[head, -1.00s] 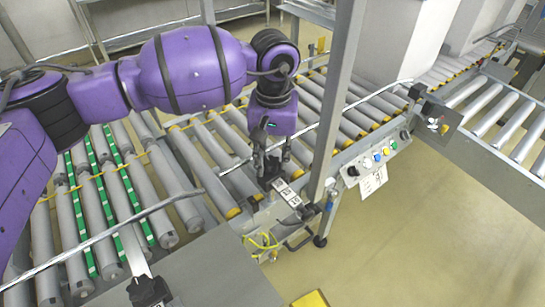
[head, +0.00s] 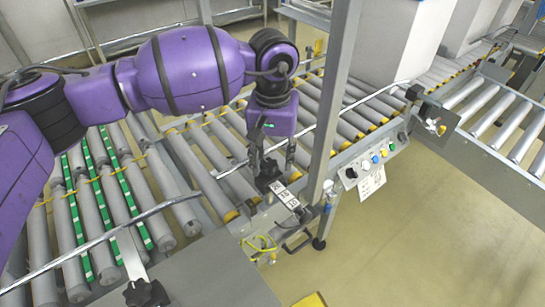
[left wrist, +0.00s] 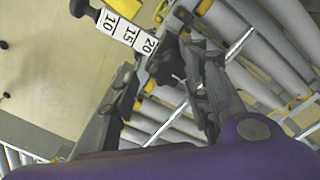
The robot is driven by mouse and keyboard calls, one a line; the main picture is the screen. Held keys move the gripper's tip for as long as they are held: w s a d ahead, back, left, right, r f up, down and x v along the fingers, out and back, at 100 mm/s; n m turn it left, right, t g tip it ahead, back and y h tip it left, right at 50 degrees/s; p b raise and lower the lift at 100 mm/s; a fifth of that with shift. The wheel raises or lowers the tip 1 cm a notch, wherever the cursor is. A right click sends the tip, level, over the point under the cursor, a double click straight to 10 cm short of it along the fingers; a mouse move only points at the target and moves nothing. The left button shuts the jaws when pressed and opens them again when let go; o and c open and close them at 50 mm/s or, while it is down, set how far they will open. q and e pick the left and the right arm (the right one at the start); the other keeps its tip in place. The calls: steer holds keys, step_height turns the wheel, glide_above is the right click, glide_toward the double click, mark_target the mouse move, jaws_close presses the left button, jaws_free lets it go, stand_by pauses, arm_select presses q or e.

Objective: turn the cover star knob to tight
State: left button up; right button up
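A black star knob (head: 269,171) sits at the end of a white scale strip (head: 285,194) on the conveyor's side rail. The left wrist view shows the knob (left wrist: 167,64) beside the strip (left wrist: 127,32), marked 10, 15 and 20. My left gripper (head: 272,164) points down over this knob. Its fingers stand apart on either side of the knob; contact cannot be made out. Another black star knob (head: 147,294) is on a bracket by the grey cover at lower left, away from the gripper. Which knob is the cover's is not labelled. My right gripper is out of view.
A grey upright post (head: 334,100) stands close to the right of my left gripper. A control panel with coloured buttons (head: 376,159) is beyond it. Metal guide rails (head: 130,222) cross the rollers. Yellow cable (head: 260,244) hangs below the strip. Floor at right is open.

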mark_target(272, 163)
arm_select(q)
steer(key=shift+a+f, duration=0.1)
steer(key=shift+a, duration=0.05)
step_height(272, 163, up, 12)
stand_by(0.6)
stand_by(0.3)
